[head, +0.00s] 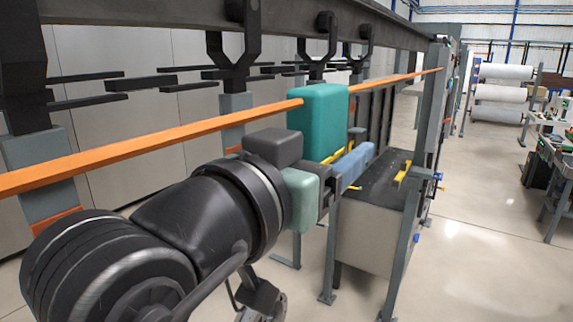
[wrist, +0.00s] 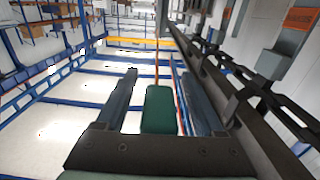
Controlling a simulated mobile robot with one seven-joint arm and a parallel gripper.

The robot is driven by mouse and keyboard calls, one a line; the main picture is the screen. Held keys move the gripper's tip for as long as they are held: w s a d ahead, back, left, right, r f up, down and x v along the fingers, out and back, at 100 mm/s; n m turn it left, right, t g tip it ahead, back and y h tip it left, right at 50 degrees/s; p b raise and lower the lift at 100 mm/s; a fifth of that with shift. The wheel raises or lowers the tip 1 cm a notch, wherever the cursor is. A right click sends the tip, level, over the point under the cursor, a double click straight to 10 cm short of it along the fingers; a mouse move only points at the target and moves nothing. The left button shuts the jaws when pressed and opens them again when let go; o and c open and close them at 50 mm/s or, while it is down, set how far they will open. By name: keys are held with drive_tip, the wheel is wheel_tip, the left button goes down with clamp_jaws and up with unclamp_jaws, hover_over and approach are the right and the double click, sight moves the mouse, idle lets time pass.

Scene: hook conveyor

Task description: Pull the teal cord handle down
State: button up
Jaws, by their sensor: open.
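The teal handle (head: 318,118) is a rounded upright block in the head view, just above and beyond the end of my arm. In the wrist view the teal handle (wrist: 158,108) shows between the two fingers, with gaps on both sides. A thin line runs up from it there, perhaps its cord. My gripper (wrist: 157,76) is open, with its fingers on either side of the handle in that view. In the head view my gripper (head: 350,166) is partly hidden by my wrist and lies low beside the handle. I cannot tell whether they touch.
A dark overhead rail (head: 390,25) carries several hooks with dark bars. A long orange bar (head: 150,139) runs behind the teal handle. A grey cabinet with a dark top (head: 375,240) and posts stands beyond my gripper. Open floor (head: 480,230) lies to the right.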

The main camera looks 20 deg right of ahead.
drive_tip(key=b+v, duration=0.4)
drive_tip(key=v, duration=0.8)
drive_tip(key=shift+s+a, duration=0.15)
drive_tip(key=shift+s, duration=0.05)
